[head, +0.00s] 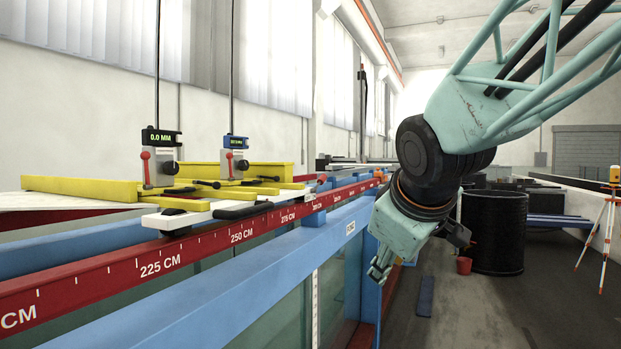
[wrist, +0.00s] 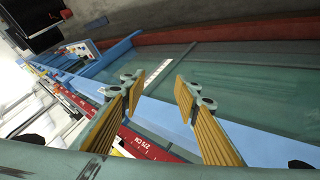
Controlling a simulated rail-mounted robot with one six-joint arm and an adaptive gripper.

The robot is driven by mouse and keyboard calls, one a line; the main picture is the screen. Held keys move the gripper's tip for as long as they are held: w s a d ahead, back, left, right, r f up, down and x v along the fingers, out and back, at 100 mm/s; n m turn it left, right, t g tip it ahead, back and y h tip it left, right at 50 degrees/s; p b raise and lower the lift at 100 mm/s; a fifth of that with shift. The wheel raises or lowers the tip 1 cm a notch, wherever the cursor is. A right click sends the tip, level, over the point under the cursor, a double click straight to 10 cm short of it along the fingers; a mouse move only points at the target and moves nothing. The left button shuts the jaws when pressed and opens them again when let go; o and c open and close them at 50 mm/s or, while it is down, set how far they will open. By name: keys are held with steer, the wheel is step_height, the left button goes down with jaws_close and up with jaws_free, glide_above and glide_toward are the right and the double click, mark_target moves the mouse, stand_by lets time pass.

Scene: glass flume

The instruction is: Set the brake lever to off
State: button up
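My gripper (head: 381,268) hangs beside the blue side wall of the flume, pointing down, to the right of the carriages. In the wrist view my gripper (wrist: 158,88) is open, with nothing between its yellow-ribbed fingers. Two yellow carriages sit on the red rail, each with a gauge post and a red-knobbed lever: the near red knob (head: 145,156) and the far red knob (head: 229,156). Black handles lie low on the white plates, the near one (head: 172,211) and a longer one (head: 243,210). I cannot tell which of these is the brake lever or its setting.
The red rail (head: 110,278) carries centimetre marks. The blue flume beam (head: 215,305) runs below it, above glass. Air between gripper and carriages is clear.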

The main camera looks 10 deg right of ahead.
steer(key=w+d+r+n+t+p, duration=0.2)
steer(key=w+r+n, duration=0.15)
steer(key=w, duration=0.65)
steer(key=w+d+r+n+t+y+p, duration=0.1)
steer(key=w+d+r+n+p, duration=0.1)
steer(key=w+r, duration=0.5)
steer(key=w+d+r+n+t+p, duration=0.2)
steer(key=w+n, duration=0.1)
steer(key=w, duration=0.9)
steer(key=n+t+y+p, duration=0.3)
steer(key=n+y+p, duration=0.4)
steer(key=n, duration=0.6)
glide_toward(324, 180)
steer(key=shift+d+v, duration=0.2)
steer(key=shift+v, duration=0.8)
steer(key=shift+w, duration=0.2)
steer(key=shift+p+x, duration=0.85)
steer(key=shift+x, duration=5.9)
steer(key=shift+a, duration=0.15)
steer(key=shift+c, duration=0.7)
jaws_close()
